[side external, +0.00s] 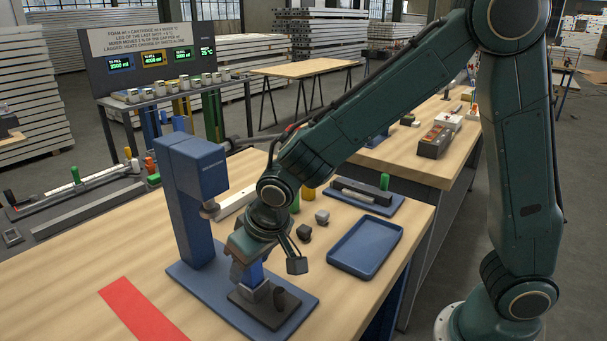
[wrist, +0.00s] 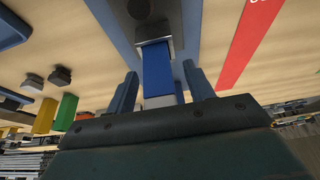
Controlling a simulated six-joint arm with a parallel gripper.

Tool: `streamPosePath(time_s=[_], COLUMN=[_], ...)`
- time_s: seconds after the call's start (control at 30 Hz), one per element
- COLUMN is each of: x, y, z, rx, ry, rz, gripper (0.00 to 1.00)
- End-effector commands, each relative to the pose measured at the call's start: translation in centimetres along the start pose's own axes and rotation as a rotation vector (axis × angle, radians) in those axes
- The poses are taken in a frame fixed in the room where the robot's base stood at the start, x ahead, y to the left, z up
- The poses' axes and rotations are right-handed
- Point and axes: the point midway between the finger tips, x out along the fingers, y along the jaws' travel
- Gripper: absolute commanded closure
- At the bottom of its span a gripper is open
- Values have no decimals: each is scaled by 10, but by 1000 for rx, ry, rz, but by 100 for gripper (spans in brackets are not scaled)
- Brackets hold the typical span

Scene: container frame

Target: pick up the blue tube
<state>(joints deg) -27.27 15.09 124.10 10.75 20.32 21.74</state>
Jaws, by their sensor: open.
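The blue tube (wrist: 157,72) stands in a grey metal socket (wrist: 152,20) on a dark block in the wrist view. In the side external view the blue tube (side external: 254,276) shows only partly, below my wrist. My gripper (wrist: 161,78) is open, with one blue finger on each side of the tube and a gap visible at both sides. In the side external view my gripper (side external: 245,268) is low over the dark block (side external: 263,310).
A blue press-like column (side external: 187,190) stands close to the left of my gripper on a blue base plate (side external: 200,277). An empty blue tray (side external: 366,246) lies to the right. Small dark and grey caps (side external: 304,232) sit behind. A red strip (side external: 145,312) marks the bench front.

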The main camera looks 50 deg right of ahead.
Motion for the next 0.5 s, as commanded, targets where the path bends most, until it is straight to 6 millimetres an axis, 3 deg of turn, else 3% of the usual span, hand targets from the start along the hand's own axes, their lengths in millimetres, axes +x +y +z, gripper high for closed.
streamPosePath(time_s=[0.5], x=[6], y=[0], z=[0], rx=[0], ry=[1], rz=[0], gripper=[47])
